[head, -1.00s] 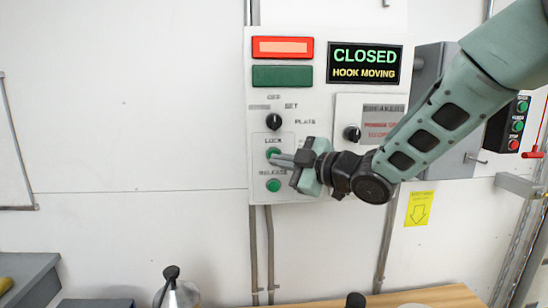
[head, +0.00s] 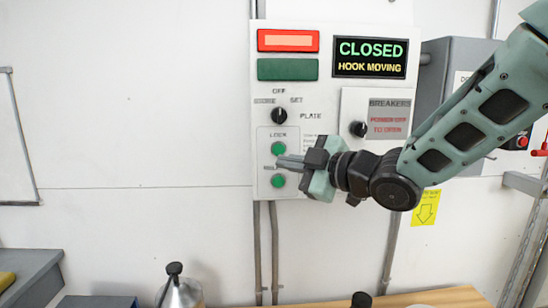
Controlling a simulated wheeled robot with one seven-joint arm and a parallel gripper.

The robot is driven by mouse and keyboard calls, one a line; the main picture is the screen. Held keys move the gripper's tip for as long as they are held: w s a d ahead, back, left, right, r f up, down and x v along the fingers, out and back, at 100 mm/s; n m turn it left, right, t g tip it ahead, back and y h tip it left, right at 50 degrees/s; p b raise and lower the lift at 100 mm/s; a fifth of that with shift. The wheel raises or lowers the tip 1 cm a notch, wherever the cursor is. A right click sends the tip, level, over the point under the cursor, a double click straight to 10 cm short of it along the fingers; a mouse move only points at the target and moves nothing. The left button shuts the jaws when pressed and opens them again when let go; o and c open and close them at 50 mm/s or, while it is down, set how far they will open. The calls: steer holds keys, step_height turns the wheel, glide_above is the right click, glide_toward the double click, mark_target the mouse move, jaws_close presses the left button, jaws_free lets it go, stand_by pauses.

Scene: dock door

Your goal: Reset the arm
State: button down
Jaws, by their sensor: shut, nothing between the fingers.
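My gripper (head: 282,162) is in front of the lower left part of a white control panel (head: 310,100), its fingers shut and pointing left. The fingertips are just below the green LOCK button (head: 278,149) and above the lower green button (head: 278,181), whose label is partly hidden by the fingers. I cannot tell whether the fingertips touch the panel. The arm (head: 450,140) reaches in from the upper right. The panel display (head: 370,57) reads CLOSED, HOOK MOVING. The red lamp (head: 288,41) looks lit and the green lamp (head: 288,69) looks dark.
A black selector knob (head: 278,116) and a breaker box (head: 385,108) with its own knob sit on the panel. A grey box (head: 446,75) is right of it. A wooden bench (head: 440,297) and a metal can (head: 180,293) are below.

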steer(key=s+d+f+m+g+h, duration=0.2)
steer(key=s+f, duration=0.4)
steer(key=s, duration=0.4)
steer(key=s+d+f+m+g+h+b, duration=0.1)
steer(key=s+f+m+g+h, duration=0.4)
steer(key=s, duration=0.6)
steer(key=s+d+f+m+g+h, duration=0.4)
steer(key=s+f, duration=0.4)
steer(key=s, duration=0.2)
steer(key=shift+s+g+h, duration=0.25)
steer(key=shift+g+h, duration=0.05)
steer(key=shift+g, duration=0.1)
steer(key=shift+d+f, duration=0.1)
steer(key=shift+d, duration=0.05)
